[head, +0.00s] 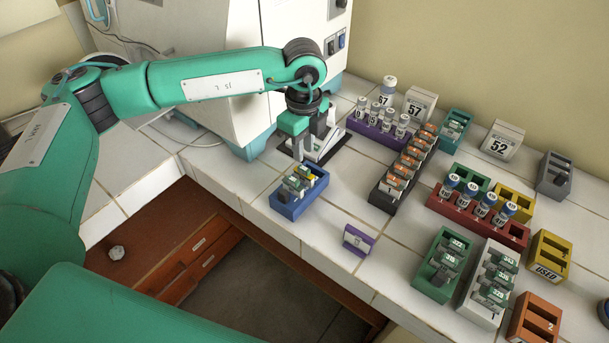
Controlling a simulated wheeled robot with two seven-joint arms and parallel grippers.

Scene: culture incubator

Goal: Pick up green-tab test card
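Green-tab test cards show in several racks, and I cannot tell which one the task names. A small blue rack (284,208) near the counter's front edge holds cards with green tabs (294,184) and a yellow one. More green-tab cards stand in a green rack (431,280) and a white rack (477,310) at the right. My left gripper (309,148) points down just behind and above the blue rack. Its grey fingers look apart, with nothing visible between them. My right gripper is out of view.
A purple rack (362,131) with vials and a black rack (380,199) with orange-tab cards stand right of my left gripper. A purple block (357,240) is near the front edge. Red, yellow and orange racks stand further right. A white machine (220,40) stands behind my arm.

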